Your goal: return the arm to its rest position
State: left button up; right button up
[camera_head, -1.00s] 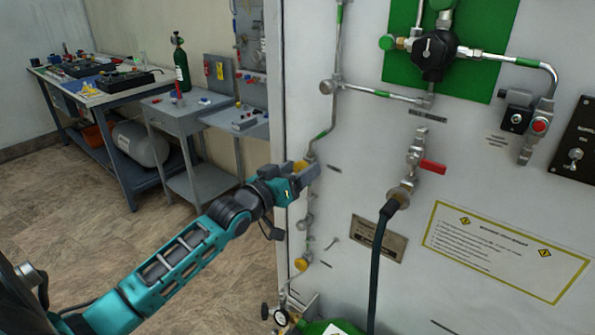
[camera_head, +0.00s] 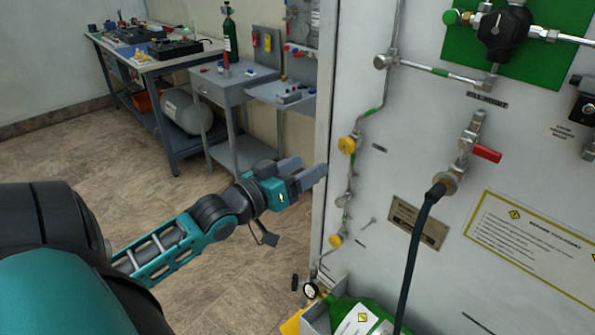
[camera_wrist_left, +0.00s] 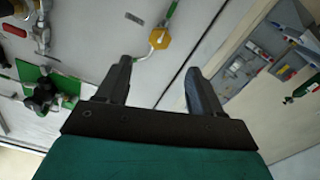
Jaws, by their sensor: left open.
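My left gripper (camera_head: 306,172) is in front of the left edge of the white panel (camera_head: 400,130) in the head view, at the end of my teal arm. In the left wrist view its two dark fingers (camera_wrist_left: 158,88) stand apart with nothing between them. A yellow valve knob (camera_head: 346,145) sits on the panel's piping to the right of the gripper, apart from it. That knob also shows in the left wrist view (camera_wrist_left: 160,39), beyond the fingers. A second yellow knob (camera_head: 335,240) is lower on the panel. My right gripper is in neither view.
A green cylinder (camera_head: 370,312) and a small gauge (camera_head: 311,290) are at the panel's foot. A black hose (camera_head: 415,255) hangs from the red-handled valve (camera_head: 486,153). A workbench (camera_head: 165,62) and a grey side table (camera_head: 232,86) stand at the back left. Floor (camera_head: 90,145) is open at left.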

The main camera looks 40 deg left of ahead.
pick_arm(q)
jog(key=shift+s, duration=0.6)
jog(key=s+d+f+m+g, duration=0.2)
jog(key=s+d+f, duration=0.3)
jog(key=d+f, duration=0.4)
jog(key=s+d+f+m+g, duration=0.2)
jog(key=s+d+f+g, duration=0.3)
jog(key=d+f, duration=0.4)
notch_tip(320, 180, down, 7)
jog(key=shift+s+d+m+h, duration=0.3)
jog(key=shift+s+m, duration=0.1)
jog(key=shift+s, duration=0.15)
jog(key=shift+a, duration=0.1)
jog(key=shift+c, duration=0.3)
